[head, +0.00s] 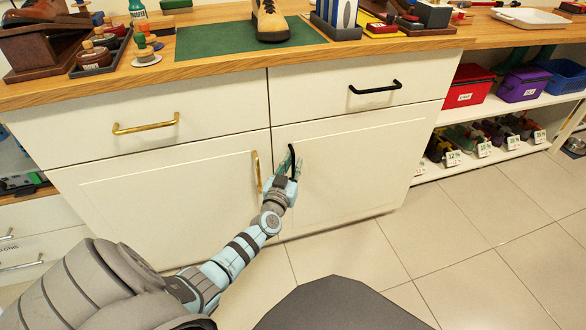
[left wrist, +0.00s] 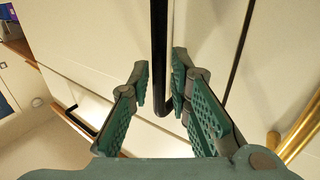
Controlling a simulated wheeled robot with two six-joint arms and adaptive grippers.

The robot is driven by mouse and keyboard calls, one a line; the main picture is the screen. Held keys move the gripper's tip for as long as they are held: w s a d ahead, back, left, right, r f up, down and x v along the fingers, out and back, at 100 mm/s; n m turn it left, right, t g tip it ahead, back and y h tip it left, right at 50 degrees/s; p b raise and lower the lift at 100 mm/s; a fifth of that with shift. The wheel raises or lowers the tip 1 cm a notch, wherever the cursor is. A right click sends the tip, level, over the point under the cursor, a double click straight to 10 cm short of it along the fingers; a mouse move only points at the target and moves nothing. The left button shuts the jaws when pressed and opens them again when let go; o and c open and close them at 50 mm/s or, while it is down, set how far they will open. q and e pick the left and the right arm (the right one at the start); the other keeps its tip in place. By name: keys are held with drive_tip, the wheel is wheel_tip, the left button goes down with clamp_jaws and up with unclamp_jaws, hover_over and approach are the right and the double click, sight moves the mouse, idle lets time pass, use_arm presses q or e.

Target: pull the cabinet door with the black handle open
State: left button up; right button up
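The cabinet door with the black handle (head: 345,170) is the right one of the two lower doors and looks shut. Its vertical black handle (head: 291,154) is near its left edge; it also shows in the left wrist view (left wrist: 160,50). My left gripper (head: 290,167) is at this handle. In the left wrist view its green fingers (left wrist: 161,82) stand on either side of the bar, with narrow gaps visible, so it looks open around the handle. The handle's end shows between the fingers. My right gripper is not in view.
A brass handle (head: 257,171) on the left door is close beside my left gripper. Above are drawers with a brass handle (head: 146,124) and a black handle (head: 375,88). Open shelves (head: 500,106) with bins stand at the right. The tiled floor (head: 450,240) before the cabinet is clear.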

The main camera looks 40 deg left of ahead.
use_arm(q)
drive_tip(key=shift+w+a, duration=0.1)
drive_tip(key=shift+w, duration=0.15)
clamp_jaws()
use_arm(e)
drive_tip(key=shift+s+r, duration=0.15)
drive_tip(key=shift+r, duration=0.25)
